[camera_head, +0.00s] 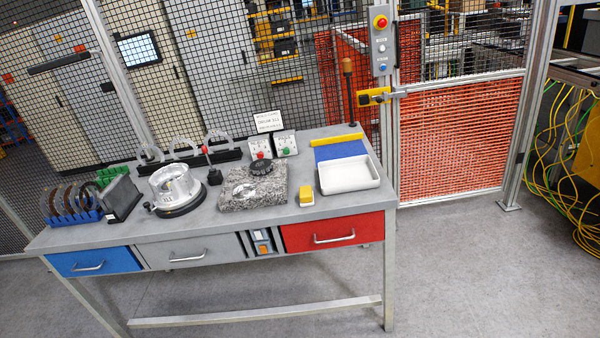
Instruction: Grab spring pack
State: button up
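My gripper does not show in the view. A grey workbench (345,207) stands in the middle. No part on it can be surely told as the spring pack. A round silver fixture (176,186) with a dark base sits left of centre. A speckled granite block (268,193) is to its right, with a small shiny disc (245,190) and a black round part (261,168) on top. A white tray (348,187) at the right looks empty. Several brown curved pieces (90,200) stand in a blue rack (75,218) at the left end.
The bench has a blue drawer (90,262), a grey drawer (190,252) and a red drawer (333,233), all shut. Mesh fencing stands behind; yellow cables (575,160) hang at right. The floor in front is clear.

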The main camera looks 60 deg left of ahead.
aim_at(253, 166)
jog(key=z, duration=0.1)
jog(key=i, duration=1.75)
jog(key=u, duration=1.15)
jog(key=i, duration=1.05)
jog(key=u, duration=0.95)
jog(key=i, duration=0.4)
jog(key=u, duration=0.25)
jog(key=k, duration=0.9)
jog(key=u, duration=0.2)
jog(key=i, duration=0.95)
jog(key=z, duration=0.1)
